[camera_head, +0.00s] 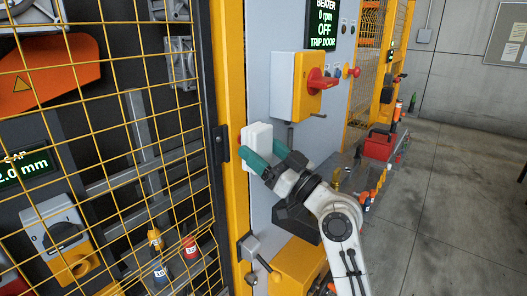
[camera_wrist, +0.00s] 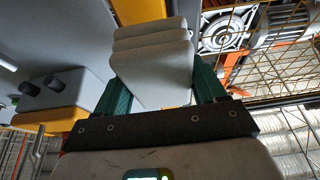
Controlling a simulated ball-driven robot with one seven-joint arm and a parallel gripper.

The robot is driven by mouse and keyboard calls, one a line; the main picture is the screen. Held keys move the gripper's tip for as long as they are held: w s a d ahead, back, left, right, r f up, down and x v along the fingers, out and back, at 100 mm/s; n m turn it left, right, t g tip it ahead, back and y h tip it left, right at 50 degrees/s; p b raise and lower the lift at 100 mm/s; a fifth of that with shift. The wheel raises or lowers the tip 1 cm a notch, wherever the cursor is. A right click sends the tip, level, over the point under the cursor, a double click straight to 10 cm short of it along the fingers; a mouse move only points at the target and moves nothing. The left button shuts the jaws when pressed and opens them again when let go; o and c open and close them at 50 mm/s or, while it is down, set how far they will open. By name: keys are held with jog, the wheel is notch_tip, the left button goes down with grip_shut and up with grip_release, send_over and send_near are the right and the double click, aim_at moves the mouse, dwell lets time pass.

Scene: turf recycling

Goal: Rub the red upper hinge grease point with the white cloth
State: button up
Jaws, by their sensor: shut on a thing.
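The white cloth (camera_head: 257,134) is a folded block between the green fingers of my gripper (camera_head: 262,158). In the wrist view the cloth (camera_wrist: 152,65) fills the space between both fingers of my gripper (camera_wrist: 162,88). The cloth is held up against or very near the yellow post (camera_head: 230,60), beside the black upper hinge (camera_head: 220,143). I cannot tell whether it touches. A small bit of red shows at the cloth's left edge; the rest of the red grease point is hidden by the cloth.
A yellow mesh guard (camera_head: 110,130) stands to the left. A grey and yellow switch box with a red handle (camera_head: 318,82) juts out above right of my gripper. A lower latch handle (camera_head: 262,262) sticks out below.

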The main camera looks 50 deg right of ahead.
jog(key=shift+w, duration=0.7)
jog(key=shift+d+f+b, duration=0.15)
jog(key=shift+d+b, duration=0.65)
jog(key=shift+b, duration=0.1)
jog(key=shift+d+b, duration=0.9)
jog(key=shift+d, duration=0.3)
jog(key=shift+w+b, duration=0.1)
jog(key=shift+b, duration=0.2)
jog(key=shift+a+r, duration=0.2)
jog(key=shift+a, duration=0.6)
jog(key=shift+w+a+p, duration=0.15)
jog(key=shift+a+p, duration=0.35)
jog(key=shift+a, duration=0.85)
jog(key=shift+f, duration=0.1)
